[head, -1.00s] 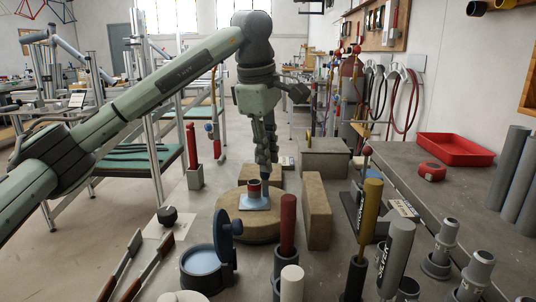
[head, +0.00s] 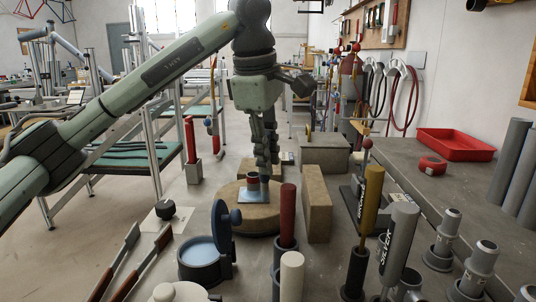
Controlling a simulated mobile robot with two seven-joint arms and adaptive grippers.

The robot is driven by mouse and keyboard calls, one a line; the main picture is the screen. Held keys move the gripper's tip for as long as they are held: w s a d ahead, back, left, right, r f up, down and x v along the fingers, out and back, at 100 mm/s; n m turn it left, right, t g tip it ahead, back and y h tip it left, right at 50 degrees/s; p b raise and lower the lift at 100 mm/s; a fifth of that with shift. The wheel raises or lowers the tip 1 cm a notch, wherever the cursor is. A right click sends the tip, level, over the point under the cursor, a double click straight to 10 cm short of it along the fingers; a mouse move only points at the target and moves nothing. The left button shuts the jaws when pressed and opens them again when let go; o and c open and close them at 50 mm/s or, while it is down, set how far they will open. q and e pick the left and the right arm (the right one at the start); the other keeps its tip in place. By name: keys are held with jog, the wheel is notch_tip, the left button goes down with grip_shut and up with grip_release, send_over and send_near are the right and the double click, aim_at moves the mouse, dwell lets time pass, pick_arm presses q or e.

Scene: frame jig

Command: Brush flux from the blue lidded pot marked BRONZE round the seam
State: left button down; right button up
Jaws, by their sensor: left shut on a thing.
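The blue lidded pot (head: 204,262) stands open at the front centre, with pale blue contents; its round lid (head: 221,230) is tipped up on its right side. No BRONZE marking can be read on it. My left gripper (head: 267,168) is shut on a slim thing, probably the brush, mostly hidden by the fingers. Its tips are just right of the collar and above it; contact cannot be told. My right gripper is not in view.
A tan brick (head: 317,203) stands right of the round block. Red (head: 287,213), yellow and white rods stand upright in front and to the right. A grey cylinder (head: 398,246) marked SILVER is at right. Two wooden-handled tools (head: 146,262) lie front left.

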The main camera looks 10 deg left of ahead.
aim_at(267, 132)
pick_arm(q)
jog(key=shift+w+p+v, duration=0.25)
jog(key=shift+p+v, duration=0.75)
jog(key=shift+v, duration=0.15)
jog(key=shift+d+r, duration=0.15)
jog(key=shift+r, duration=0.25)
jog(key=shift+w+v, duration=0.2)
jog(key=shift+v, duration=0.8)
jog(key=shift+w+v, duration=0.2)
jog(key=shift+v, duration=0.8)
jog(key=shift+d, duration=0.1)
